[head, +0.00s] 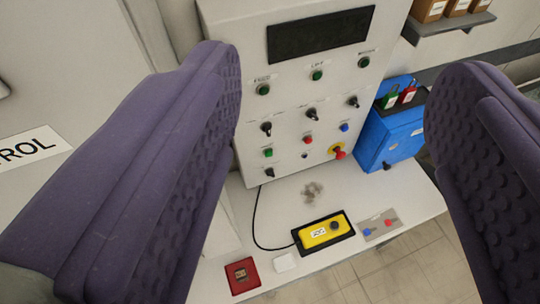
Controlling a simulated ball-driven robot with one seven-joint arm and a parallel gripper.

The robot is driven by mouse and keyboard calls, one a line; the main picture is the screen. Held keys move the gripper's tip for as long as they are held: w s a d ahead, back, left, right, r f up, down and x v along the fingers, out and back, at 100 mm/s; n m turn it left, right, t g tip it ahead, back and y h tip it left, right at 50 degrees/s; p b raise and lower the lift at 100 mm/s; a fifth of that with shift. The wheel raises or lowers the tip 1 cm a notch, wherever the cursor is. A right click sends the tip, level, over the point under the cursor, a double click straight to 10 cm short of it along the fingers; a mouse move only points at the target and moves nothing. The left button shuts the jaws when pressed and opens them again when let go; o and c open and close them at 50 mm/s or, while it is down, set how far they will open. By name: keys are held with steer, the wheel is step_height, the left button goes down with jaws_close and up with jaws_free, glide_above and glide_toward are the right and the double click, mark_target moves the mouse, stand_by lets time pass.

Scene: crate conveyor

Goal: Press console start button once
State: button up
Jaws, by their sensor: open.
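The light grey console panel (220,22) faces me in the head view, tilted in the picture. A small green button (268,152) sits at its lower left; I cannot read its label, so I cannot tell if it is the start button. A red button (308,139) and a blue button (345,127) are to its right. A red knob on a yellow ring (338,151) is at the lower right. My gripper (334,65) is open and empty. Its two purple ridged fingers are wide apart on either side of the panel, and neither visibly touches it.
Three green round indicators (317,75) and several black knobs (311,113) sit below a dark display (320,33). A blue box (395,137) with padlocks stands right. The pale ledge (375,200) holds a yellow cabled device (325,231) and a red item (242,276).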

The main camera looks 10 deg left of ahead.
jaws_close()
stand_by(1.5)
